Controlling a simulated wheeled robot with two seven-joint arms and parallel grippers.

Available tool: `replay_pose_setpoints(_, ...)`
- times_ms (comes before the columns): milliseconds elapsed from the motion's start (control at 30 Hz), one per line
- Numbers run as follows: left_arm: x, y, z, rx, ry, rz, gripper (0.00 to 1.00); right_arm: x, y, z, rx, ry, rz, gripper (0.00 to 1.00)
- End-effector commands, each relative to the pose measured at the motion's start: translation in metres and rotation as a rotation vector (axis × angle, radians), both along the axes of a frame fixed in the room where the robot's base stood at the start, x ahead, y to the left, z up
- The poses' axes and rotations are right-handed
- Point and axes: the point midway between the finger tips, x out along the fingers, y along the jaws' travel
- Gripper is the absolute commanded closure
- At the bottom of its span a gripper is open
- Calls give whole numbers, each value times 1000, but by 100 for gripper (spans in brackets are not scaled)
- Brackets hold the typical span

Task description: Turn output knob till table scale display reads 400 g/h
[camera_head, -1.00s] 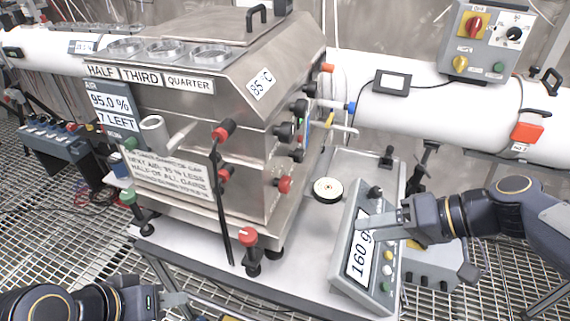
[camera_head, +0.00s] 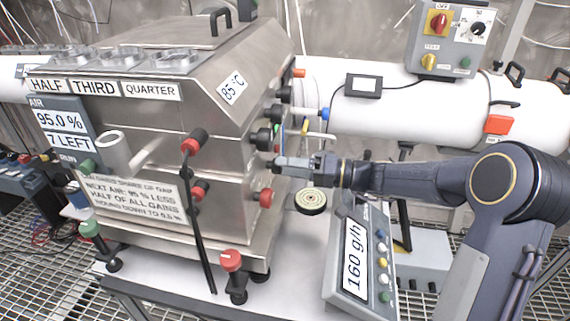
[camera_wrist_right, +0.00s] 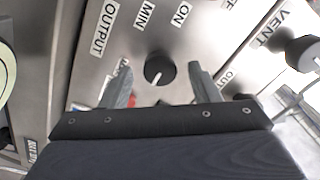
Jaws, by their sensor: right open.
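The table scale (camera_head: 335,285) stands at the front right of the table, and its display (camera_head: 354,255) reads 160 g/h. My right gripper (camera_head: 278,165) is at the right side of the steel machine. In the right wrist view the dark round output knob (camera_wrist_right: 158,68) lies between the two open fingers (camera_wrist_right: 160,85), just beyond the tips. A light pointer line shows on the knob. The OUTPUT label (camera_wrist_right: 104,28) is beside it, with MIN and ON nearby. I cannot make out the knob behind the gripper in the head view. My left gripper is out of view.
Other knobs and fittings stick out of the machine's side close to my gripper, including a black one (camera_head: 262,139) and a red one (camera_head: 265,198). A round disc (camera_head: 311,201) sits below the gripper. A control box (camera_head: 450,40) is at the upper right.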

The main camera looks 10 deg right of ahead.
Motion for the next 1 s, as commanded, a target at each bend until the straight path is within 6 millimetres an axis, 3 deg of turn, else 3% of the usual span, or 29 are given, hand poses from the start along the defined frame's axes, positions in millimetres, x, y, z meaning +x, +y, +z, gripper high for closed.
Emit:
replay_pose_setpoints(400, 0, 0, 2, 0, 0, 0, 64, 4, 10, 0, 0, 1, -1, 46)
replay_pose_setpoints(733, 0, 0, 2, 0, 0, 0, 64, 4, 10, 0, -1, 1, 0, 89)
replay_pose_setpoints(1000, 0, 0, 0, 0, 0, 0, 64, 4, 10, -1, 9, 26, -1, 89)
